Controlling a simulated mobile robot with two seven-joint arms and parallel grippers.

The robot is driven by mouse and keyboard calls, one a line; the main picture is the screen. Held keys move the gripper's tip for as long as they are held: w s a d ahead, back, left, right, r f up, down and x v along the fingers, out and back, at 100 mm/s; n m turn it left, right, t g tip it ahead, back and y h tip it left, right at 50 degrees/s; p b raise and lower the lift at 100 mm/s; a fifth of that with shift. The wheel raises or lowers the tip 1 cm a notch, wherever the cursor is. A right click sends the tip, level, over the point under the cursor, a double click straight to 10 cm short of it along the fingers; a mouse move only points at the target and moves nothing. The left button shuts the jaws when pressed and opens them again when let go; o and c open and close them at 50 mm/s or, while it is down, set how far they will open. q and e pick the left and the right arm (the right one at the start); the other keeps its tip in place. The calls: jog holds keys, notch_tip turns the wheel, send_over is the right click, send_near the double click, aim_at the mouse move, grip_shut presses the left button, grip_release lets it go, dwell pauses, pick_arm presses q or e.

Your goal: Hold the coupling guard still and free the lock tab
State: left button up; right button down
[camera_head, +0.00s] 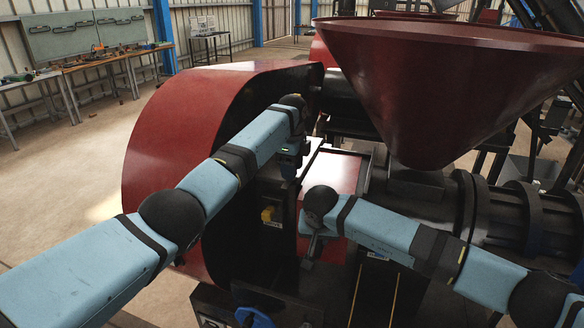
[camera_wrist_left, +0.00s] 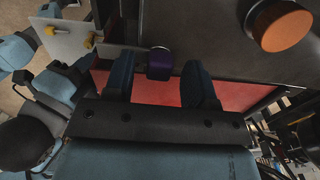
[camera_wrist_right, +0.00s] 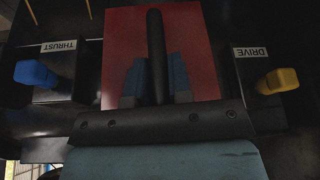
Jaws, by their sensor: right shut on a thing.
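The coupling guard appears to be the red panel (camera_head: 335,172) below the hopper; red surface also shows in the right wrist view (camera_wrist_right: 190,35). A black bar handle (camera_wrist_right: 155,30) stands in front of it. My right gripper (camera_wrist_right: 157,75) is shut on this handle, with one finger on each side. A small purple tab (camera_wrist_left: 160,62), seemingly the lock tab, sits at the guard's edge. My left gripper (camera_wrist_left: 159,75) is open, its fingers on either side of the tab with a gap at each. In the head view, my left gripper (camera_head: 290,163) is at the guard's upper left and its fingertips are hard to see.
A blue lever (camera_wrist_right: 35,73) labelled THRUST and a yellow lever (camera_wrist_right: 277,80) labelled DRIVE flank the guard. An orange-brown round knob (camera_wrist_left: 280,25) stands near my left gripper. A large red hopper (camera_head: 430,80) overhangs at right; a red curved housing (camera_head: 180,135) stands at left.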

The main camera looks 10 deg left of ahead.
pick_arm(q)
notch_tip(320, 180, up, 12)
dwell(0.6)
dwell(0.9)
pick_arm(e)
jog(key=c, duration=1)
grip_release()
jog(key=shift+o, duration=0.2)
